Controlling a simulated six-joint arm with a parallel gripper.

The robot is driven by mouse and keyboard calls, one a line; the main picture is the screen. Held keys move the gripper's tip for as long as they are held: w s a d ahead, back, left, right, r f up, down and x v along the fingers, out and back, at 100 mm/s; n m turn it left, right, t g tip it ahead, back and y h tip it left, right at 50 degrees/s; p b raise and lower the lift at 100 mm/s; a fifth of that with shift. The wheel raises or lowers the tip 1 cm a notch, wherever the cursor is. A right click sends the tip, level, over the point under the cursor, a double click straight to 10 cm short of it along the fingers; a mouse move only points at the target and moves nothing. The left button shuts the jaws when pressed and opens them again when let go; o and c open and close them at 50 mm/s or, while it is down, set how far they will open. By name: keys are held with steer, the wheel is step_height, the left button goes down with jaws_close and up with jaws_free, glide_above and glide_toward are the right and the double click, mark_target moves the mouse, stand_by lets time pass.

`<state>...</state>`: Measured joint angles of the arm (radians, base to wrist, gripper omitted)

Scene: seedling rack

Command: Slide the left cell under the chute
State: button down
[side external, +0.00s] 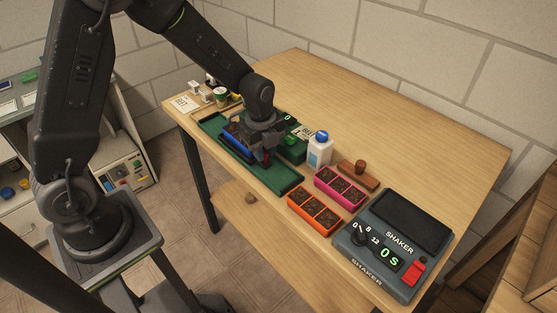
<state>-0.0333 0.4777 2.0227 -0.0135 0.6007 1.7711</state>
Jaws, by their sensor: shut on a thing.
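A blue cell tray (235,136) sits in a long green channel (287,183) on the wooden table. My gripper (265,158) is down over the right end of the blue tray and shut on it, as far as I can tell. A small red part shows at the fingertips. The gripper hides much of the tray, so its cells are hard to make out. A green box with a lit display (291,146), seemingly the chute's unit, stands just behind the channel. Its outlet is hidden behind my gripper.
An orange cell tray (302,223) and a pink one (322,188), both with soil, stand right of the channel. A white bottle with blue cap (320,153), a wooden block with a knob (358,182) and a shaker reading 0s (364,262) are nearby.

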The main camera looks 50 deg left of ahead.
steer(key=shift+a, duration=0.8)
steer(key=c, duration=1)
jaws_free()
steer(key=r, duration=1.4)
steer(key=shift+s, duration=0.3)
